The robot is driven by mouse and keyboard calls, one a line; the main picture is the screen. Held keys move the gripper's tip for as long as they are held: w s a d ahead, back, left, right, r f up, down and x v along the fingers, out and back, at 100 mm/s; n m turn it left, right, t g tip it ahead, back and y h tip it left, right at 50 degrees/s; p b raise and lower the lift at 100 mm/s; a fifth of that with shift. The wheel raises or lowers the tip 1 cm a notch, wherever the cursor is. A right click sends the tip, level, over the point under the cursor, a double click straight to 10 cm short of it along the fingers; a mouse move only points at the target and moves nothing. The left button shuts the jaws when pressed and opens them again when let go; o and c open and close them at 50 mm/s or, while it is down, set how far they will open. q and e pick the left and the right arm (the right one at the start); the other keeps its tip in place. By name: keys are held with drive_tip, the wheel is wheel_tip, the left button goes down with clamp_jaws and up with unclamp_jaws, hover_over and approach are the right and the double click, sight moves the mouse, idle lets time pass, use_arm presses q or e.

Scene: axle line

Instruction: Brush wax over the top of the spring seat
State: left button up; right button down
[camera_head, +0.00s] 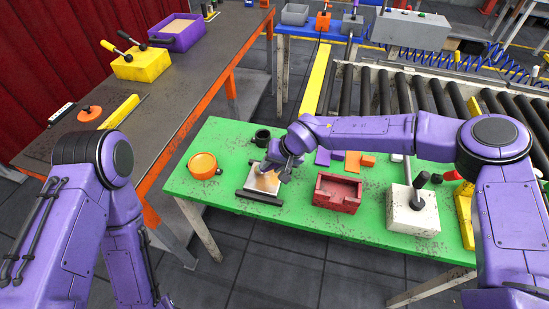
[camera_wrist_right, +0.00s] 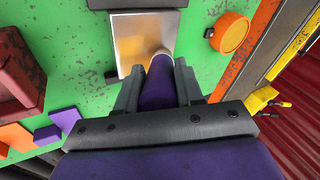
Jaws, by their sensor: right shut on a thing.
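The spring seat looks to be the square metal plate (camera_head: 263,183) with a brownish sheen, lying between two dark bars on the green table; it also shows in the right wrist view (camera_wrist_right: 140,42). My right gripper (camera_head: 283,160) is shut on a purple-handled brush (camera_wrist_right: 158,85). Its pale tip (camera_wrist_right: 161,53) is over the plate's near right corner in the wrist view; I cannot tell whether it touches. A round orange pot (camera_head: 203,165) stands left of the plate and also shows in the wrist view (camera_wrist_right: 231,34). My left gripper is outside the frame.
On the green table (camera_head: 300,220), a black mug (camera_head: 262,137) stands behind the plate. A red open box (camera_head: 338,192), purple and orange blocks (camera_head: 353,160) and a white lever box (camera_head: 412,209) stand to the right. A dark bench (camera_head: 190,90) is at left, rollers behind.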

drive_tip(key=s+a, duration=0.2)
drive_tip(key=s, duration=0.5)
drive_tip(key=shift+a, duration=0.15)
idle(0.3)
wheel_tip(320, 180, up, 6)
idle(0.5)
wheel_tip(320, 180, up, 3)
drive_tip(key=shift+r, duration=0.1)
idle(0.4)
